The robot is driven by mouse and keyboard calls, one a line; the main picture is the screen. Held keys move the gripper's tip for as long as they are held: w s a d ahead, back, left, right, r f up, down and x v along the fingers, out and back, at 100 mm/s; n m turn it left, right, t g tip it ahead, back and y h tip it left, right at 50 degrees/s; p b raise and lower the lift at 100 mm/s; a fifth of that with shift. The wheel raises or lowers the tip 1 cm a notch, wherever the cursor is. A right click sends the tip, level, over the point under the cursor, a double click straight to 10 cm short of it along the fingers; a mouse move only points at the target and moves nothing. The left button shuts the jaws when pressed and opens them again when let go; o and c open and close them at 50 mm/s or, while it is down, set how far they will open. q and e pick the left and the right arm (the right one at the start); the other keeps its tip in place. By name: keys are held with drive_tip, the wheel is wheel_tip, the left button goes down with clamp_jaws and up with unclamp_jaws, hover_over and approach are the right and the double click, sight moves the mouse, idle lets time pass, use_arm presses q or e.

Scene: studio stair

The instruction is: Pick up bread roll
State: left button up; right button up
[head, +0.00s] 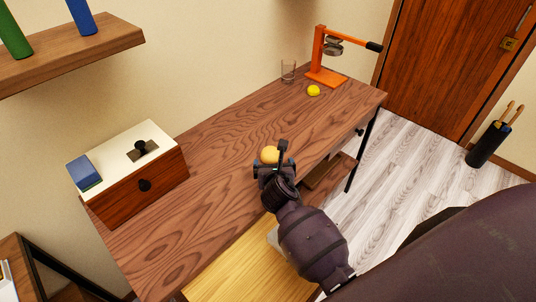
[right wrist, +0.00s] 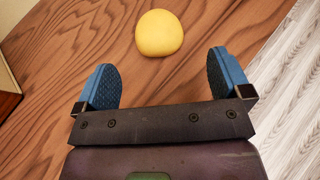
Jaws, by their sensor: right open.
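The bread roll (head: 270,154) is a small rounded tan-yellow piece lying on the wooden table (head: 225,120). In the right wrist view the roll (right wrist: 159,33) lies just beyond the fingertips, roughly centred between them. My right gripper (head: 272,165) is open over the table's front part, right by the roll. Its two blue finger pads (right wrist: 165,70) stand wide apart in the right wrist view, with nothing between them. In the head view the gripper partly hides the roll. My left gripper is not in view.
A wooden box with a white top (head: 133,175) stands at the table's left, with a blue item (head: 84,172) on it. An orange press (head: 325,60), a glass (head: 288,71) and a yellow lemon-like fruit (head: 313,90) stand at the far end. The table's middle is clear.

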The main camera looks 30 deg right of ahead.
sight(271, 158)
drive_tip(key=shift+w+d+f, duration=0.2)
drive_tip(key=shift+w+f, duration=0.2)
drive_tip(key=shift+w, duration=0.15)
drive_tip(key=shift+x, duration=0.75)
drive_tip(key=b+x, duration=0.1)
drive_tip(key=x, duration=0.3)
drive_tip(key=shift+w+a+f+b, duration=0.1)
drive_tip(key=shift+w+a+b, duration=0.05)
drive_tip(key=shift+b, duration=0.25)
drive_tip(key=shift+w+f, duration=0.1)
drive_tip(key=shift+w, duration=0.2)
drive_tip(key=c, duration=0.9)
drive_tip(key=shift+c, duration=0.5)
use_arm(q)
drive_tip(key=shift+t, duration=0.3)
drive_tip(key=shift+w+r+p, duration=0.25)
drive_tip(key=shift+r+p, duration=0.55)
drive_tip(key=shift+p, duration=0.1)
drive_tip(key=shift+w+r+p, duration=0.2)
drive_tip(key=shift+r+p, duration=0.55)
drive_tip(key=shift+p, duration=0.2)
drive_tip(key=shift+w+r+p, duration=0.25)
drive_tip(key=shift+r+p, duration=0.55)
drive_tip(key=shift+p, duration=0.1)
use_arm(e)
wheel_tip(271, 158, up, 20)
